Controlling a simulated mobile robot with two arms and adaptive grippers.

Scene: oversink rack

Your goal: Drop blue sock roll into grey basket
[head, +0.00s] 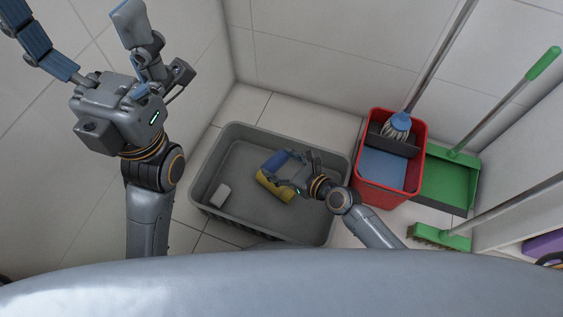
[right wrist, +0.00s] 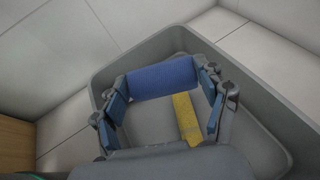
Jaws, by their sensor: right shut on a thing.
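The blue sock roll (right wrist: 160,78) spans between the fingers of my right gripper (right wrist: 165,92) in the right wrist view; the gripper is shut on it. In the head view the blue roll (head: 274,161) shows beside my right gripper (head: 288,165), within the outline of the grey basket (head: 207,167). The roll appears above the basket floor; the exact height is hard to tell. The basket's wall (right wrist: 262,90) also shows in the right wrist view. My left gripper (head: 82,22) is at the upper left of the head view, fingers spread, empty and away from the basket.
A yellow item (head: 275,188) and a small light grey block (head: 221,195) lie in the basket. A red bucket (head: 358,150) with a mop stands close on its right. A green dustpan (head: 450,178) and a green brush (head: 440,237) stand farther right. White walls enclose the corner.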

